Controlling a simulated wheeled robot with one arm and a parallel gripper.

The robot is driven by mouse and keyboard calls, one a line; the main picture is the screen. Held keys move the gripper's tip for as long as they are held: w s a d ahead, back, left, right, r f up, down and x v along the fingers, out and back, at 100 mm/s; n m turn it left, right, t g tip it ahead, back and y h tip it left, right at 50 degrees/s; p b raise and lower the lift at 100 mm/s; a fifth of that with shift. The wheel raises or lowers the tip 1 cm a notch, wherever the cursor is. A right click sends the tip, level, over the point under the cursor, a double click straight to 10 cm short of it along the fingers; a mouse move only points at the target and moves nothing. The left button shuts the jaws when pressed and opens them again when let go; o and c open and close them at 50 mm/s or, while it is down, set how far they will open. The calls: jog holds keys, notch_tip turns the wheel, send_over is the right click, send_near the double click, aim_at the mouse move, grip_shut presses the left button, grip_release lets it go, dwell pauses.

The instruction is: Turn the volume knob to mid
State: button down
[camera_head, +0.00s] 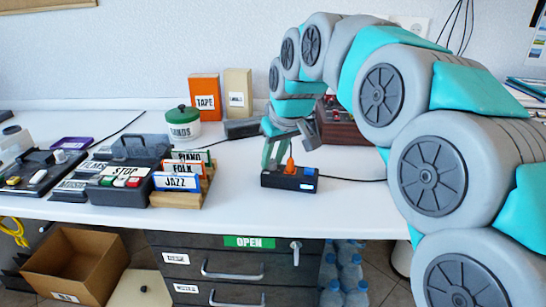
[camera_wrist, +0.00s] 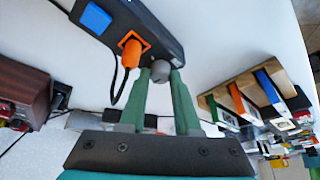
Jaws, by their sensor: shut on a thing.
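A small black box (camera_head: 276,181) lies on the white counter, with an orange plug (camera_head: 290,165) and a blue part (camera_head: 309,172) on its top. In the wrist view the box (camera_wrist: 150,25) shows a grey rounded knob (camera_wrist: 160,70) at its near end, beside the orange plug (camera_wrist: 131,49). My gripper (camera_head: 273,160) reaches down to the left end of the box. In the wrist view my gripper (camera_wrist: 159,75) has its green fingers closed around the knob. No volume marks are readable, so the knob's setting cannot be told.
A wooden-cased unit (camera_head: 340,121) stands behind my arm, partly hidden. The counter in front and to the right is clear.

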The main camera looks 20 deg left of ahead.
jog(key=shift+m, duration=0.4)
jog(key=c, duration=0.6)
grip_release()
jog(key=shift+r, duration=0.1)
jog(key=b+v, duration=0.1)
jog(key=v, duration=0.6)
jog(key=shift+r, duration=0.3)
jog(key=shift+s, duration=0.15)
